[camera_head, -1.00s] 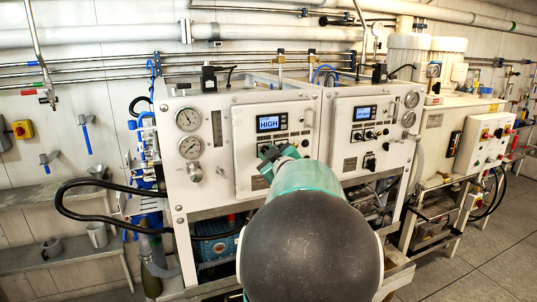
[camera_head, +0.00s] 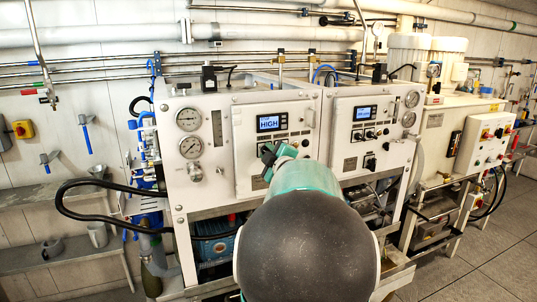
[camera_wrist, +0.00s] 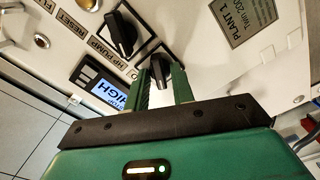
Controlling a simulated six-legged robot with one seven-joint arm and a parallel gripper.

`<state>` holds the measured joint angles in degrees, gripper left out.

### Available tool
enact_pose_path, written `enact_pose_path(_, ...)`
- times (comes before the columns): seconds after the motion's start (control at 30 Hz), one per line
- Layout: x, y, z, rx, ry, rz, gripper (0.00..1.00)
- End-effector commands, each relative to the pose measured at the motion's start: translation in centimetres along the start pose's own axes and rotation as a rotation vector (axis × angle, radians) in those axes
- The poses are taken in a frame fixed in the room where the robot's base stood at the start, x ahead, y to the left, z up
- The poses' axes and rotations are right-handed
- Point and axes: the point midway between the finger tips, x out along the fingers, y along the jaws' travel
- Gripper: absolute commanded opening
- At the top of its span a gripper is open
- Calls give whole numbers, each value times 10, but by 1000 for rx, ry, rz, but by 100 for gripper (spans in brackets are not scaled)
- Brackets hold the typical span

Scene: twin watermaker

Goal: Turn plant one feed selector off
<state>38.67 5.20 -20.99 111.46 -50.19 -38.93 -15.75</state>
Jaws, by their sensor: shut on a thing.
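The plant one panel (camera_head: 242,175) is the left control panel in the head view, with a lit display reading HIGH (camera_head: 270,123). In the wrist view, its PLANT 1 label (camera_wrist: 238,22) is at the upper right. My gripper (camera_wrist: 162,86) has its two green fingers closed on either side of a black selector knob (camera_wrist: 159,69). This knob's own label cannot be read. A second black knob (camera_wrist: 121,34) is beside it, outside the fingers. In the head view my gripper (camera_head: 274,155) is at the panel's lower part and my arm hides the knob.
The plant two panel (camera_head: 363,137) is to the right. A black hose (camera_head: 75,205) loops out at the left. Grey floor (camera_head: 490,255) is open at the right.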

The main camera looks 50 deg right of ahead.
Motion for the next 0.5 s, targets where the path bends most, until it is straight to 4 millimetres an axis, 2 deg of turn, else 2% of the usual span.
enact_pose_path(0.2, 0, 0, 0, -1, 0, 0, 2)
enact_pose_path(0.23, 0, 0, 0, -1, 0, 0, 26)
enact_pose_path(0.27, 0, 0, 0, 0, 0, 0, 32)
enact_pose_path(0.5, 0, 0, 0, 0, 0, 0, 33)
